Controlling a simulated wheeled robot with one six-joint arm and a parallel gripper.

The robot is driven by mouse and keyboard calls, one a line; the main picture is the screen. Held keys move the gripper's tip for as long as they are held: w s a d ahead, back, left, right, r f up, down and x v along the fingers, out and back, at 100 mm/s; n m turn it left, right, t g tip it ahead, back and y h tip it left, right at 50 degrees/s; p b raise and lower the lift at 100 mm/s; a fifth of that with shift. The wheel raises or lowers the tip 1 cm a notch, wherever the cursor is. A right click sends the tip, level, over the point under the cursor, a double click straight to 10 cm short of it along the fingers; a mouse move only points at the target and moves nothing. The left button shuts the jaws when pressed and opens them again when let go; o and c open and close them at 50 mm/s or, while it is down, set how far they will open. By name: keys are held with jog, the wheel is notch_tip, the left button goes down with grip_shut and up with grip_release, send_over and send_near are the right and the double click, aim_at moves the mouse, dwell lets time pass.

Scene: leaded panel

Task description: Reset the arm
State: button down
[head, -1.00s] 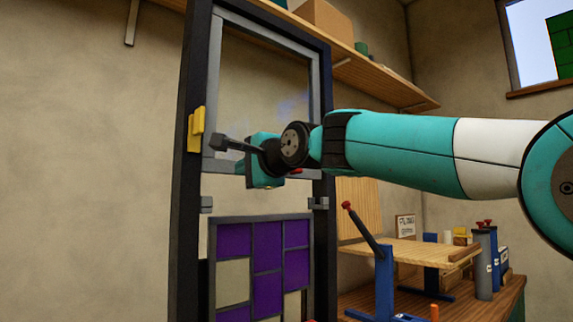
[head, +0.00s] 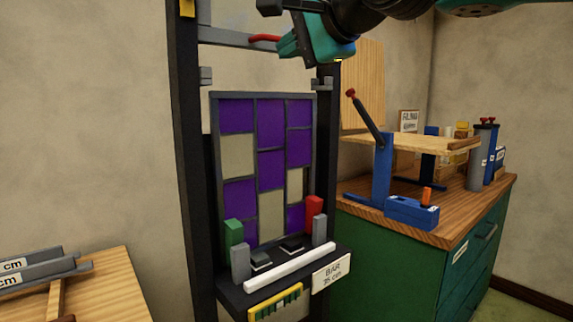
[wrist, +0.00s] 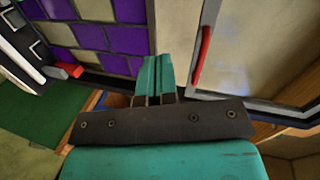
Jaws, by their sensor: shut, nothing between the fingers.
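My gripper (head: 284,44) is at the top of the head view, in front of the upright dark frame. Its teal fingers are shut with nothing between them; they show together in the wrist view (wrist: 153,65). A red handle (head: 265,38) on the grey sliding sash (head: 225,36) lies just left of the fingers in the head view. In the wrist view the red handle (wrist: 202,55) is right of the fingers, apart from them. Most of my arm is cut off by the top edge of the head view.
Below is a purple and cream leaded panel (head: 270,157), with a green block (head: 233,232), a red block (head: 314,207) and a white bar (head: 290,268). At right, a green cabinet (head: 400,265) carries a blue stand (head: 383,175). A wooden table (head: 115,285) holds grey bars at left.

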jog(key=s+d+f+n+g+h+p, duration=0.2)
jog(key=s+d+f+n+g+p, duration=0.2)
jog(key=s+f, duration=0.8)
jog(key=s+d+f+n+g+h+p, duration=0.3)
jog(key=s+d+f+n+g, duration=0.4)
jog(key=s+d+f+n, duration=0.3)
jog(key=s+f+n+p, duration=0.1)
jog(key=s+f, duration=0.1)
jog(key=s, duration=0.2)
jog(key=shift+s+n+g+p, duration=0.3)
jog(key=shift+s+g+p, duration=0.1)
